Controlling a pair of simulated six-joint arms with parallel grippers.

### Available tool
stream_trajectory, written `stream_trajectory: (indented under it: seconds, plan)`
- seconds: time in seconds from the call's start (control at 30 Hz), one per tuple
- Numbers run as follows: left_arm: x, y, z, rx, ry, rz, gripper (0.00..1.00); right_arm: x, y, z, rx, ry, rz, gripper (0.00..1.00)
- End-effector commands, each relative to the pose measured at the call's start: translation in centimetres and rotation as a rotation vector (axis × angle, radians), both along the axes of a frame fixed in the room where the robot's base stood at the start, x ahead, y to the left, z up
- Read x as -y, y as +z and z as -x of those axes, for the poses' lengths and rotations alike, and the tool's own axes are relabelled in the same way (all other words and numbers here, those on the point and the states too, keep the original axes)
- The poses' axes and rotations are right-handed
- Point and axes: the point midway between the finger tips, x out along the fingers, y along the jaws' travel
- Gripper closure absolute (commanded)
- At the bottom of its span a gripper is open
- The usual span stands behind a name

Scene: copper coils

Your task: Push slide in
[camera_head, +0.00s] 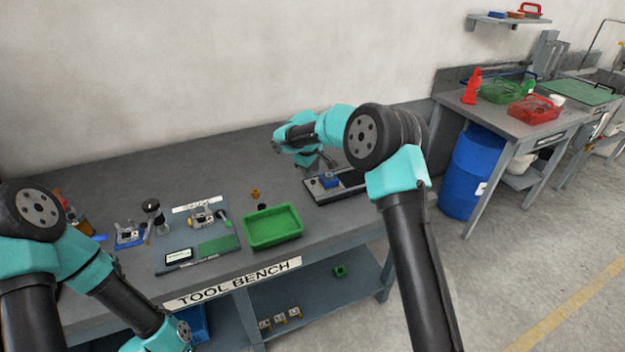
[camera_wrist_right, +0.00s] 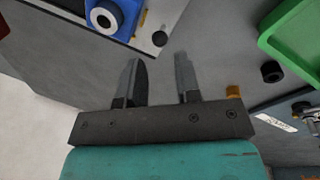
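A blue block (camera_head: 329,181) sits on a dark plate with a light edge (camera_head: 348,186), toward the right end of the bench; which part is the slide I cannot tell. In the right wrist view the blue block (camera_wrist_right: 118,14) shows a round silver piece at the top left, beside a bolted plate edge (camera_wrist_right: 155,32). My right gripper (camera_wrist_right: 160,75) is open, its two fingers apart with only grey bench between them. It is near the plate and does not appear to touch the block. My left arm is at the lower left in the head view; its fingers are out of view.
A green tray (camera_head: 273,228) stands left of the plate, with a small black cylinder (camera_wrist_right: 271,72) and an orange piece (camera_head: 255,194) near it. A grey tool board (camera_head: 172,262) holds several parts farther left. A blue barrel (camera_head: 470,172) stands beyond the bench.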

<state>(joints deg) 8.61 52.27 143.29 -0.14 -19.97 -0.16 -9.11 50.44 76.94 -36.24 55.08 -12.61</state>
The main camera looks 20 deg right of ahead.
Motion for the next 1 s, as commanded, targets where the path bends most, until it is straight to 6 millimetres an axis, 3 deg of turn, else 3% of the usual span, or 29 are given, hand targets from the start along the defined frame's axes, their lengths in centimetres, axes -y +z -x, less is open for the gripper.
stream_trajectory:
  seconds: [0.1,0.3,0.67,1.0]
  plan:
    - [0.0,0.0,0.0,0.000,0.000,0.000,0.57,0.3,-2.1,-0.2,-0.003,-0.001,0.000,0.69]
    - [0.0,0.0,0.0,0.000,0.000,0.000,0.57,0.6,-4.2,-0.5,0.000,0.000,0.000,0.69]
    - [0.0,0.0,0.0,0.000,0.000,0.000,0.57,0.7,-4.7,-0.6,-0.001,0.000,-0.001,0.69]
    - [0.0,0.0,0.0,0.000,0.000,0.000,0.57,0.7,-4.7,-0.6,0.000,0.000,0.000,1.00]
